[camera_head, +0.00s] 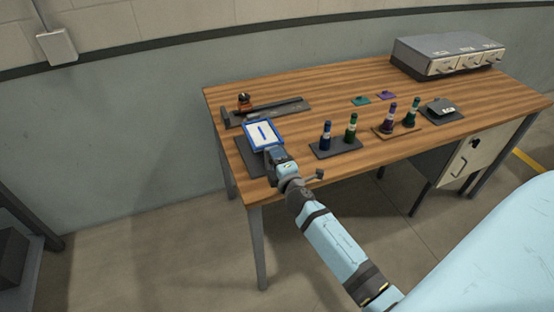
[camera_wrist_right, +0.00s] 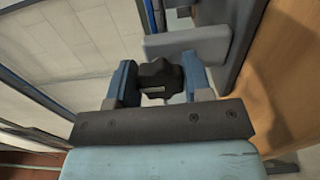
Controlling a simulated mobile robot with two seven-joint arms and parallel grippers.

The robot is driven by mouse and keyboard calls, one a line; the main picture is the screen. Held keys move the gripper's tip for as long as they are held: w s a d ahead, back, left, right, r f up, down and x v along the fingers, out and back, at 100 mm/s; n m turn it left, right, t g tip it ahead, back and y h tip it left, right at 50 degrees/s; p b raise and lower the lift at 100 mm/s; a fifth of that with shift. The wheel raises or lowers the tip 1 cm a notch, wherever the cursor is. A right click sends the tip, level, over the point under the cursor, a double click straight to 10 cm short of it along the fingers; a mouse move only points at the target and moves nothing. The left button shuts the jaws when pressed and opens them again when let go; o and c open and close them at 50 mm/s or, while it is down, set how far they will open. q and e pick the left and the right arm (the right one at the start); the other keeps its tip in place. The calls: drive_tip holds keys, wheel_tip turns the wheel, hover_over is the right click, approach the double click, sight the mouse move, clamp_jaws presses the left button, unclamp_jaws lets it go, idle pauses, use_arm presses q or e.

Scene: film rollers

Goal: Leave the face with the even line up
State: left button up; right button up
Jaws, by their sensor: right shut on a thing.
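A blue-framed panel (camera_head: 263,135) with a white face and one short blue line is at the left part of the table, over a dark mat (camera_head: 246,152). The white face with the line is turned up toward the head camera; whether the line is even is too small to tell. My right gripper (camera_head: 273,153) is at the panel's near edge. In the right wrist view the gripper (camera_wrist_right: 158,85) is shut on a black knob (camera_wrist_right: 160,78) between its blue fingers; part of the blue frame (camera_wrist_right: 155,15) shows beyond it. My left gripper is not in view.
A dark rail (camera_head: 280,107) with an orange-black roller (camera_head: 244,102) lies behind the panel.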

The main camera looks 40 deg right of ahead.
drive_tip(key=shift+d+r, duration=0.1)
drive_tip(key=shift+r, duration=0.05)
drive_tip(key=o, duration=0.9)
drive_tip(key=b+v, duration=0.2)
drive_tip(key=v, duration=1.1)
drive_tip(key=shift+s+a, duration=0.2)
drive_tip(key=shift+s, duration=0.15)
